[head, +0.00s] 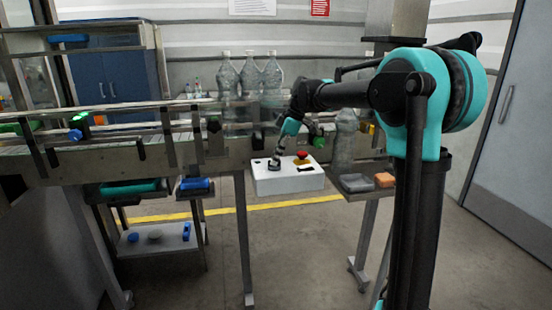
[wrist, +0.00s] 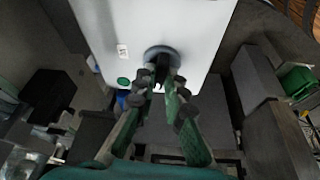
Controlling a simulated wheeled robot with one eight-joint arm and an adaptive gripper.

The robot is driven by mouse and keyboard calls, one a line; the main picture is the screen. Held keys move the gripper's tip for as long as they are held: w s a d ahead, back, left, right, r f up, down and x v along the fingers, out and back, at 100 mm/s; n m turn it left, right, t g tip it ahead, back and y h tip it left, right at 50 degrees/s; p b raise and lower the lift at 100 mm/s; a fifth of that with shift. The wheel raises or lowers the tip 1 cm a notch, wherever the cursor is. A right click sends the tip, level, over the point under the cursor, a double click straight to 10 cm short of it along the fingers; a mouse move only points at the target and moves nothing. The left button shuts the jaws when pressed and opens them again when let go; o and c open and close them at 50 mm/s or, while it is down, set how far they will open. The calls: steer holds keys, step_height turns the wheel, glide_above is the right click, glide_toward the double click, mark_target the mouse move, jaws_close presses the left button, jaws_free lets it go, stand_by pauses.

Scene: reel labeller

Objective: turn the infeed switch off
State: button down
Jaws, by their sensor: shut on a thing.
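The white control box (head: 288,184) hangs at the front of the conveyor in the head view. The infeed switch, a black rotary knob on a round dark base (wrist: 161,53), is on its face. My gripper (head: 276,158) comes down onto the switch from above. In the wrist view the two fingertips of my gripper (wrist: 160,88) are shut on the switch's handle, one on each side. The fingers partly hide the handle, and I cannot read which setting it points to.
A red button (head: 302,155) on a yellow plate sits right of the switch. A green button (wrist: 123,82) is close to one finger in the wrist view. Clear bottles (head: 249,75) stand on the conveyor behind. A side shelf with a grey block (head: 356,183) and an orange block (head: 385,180) is to the right.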

steer(key=shift+w+n+g, duration=0.1)
steer(key=shift+n+g, duration=0.3)
steer(key=shift+n, duration=0.6)
steer(key=c, duration=1.6)
jaws_free()
steer(key=v, duration=1.2)
steer(key=shift+a, duration=0.15)
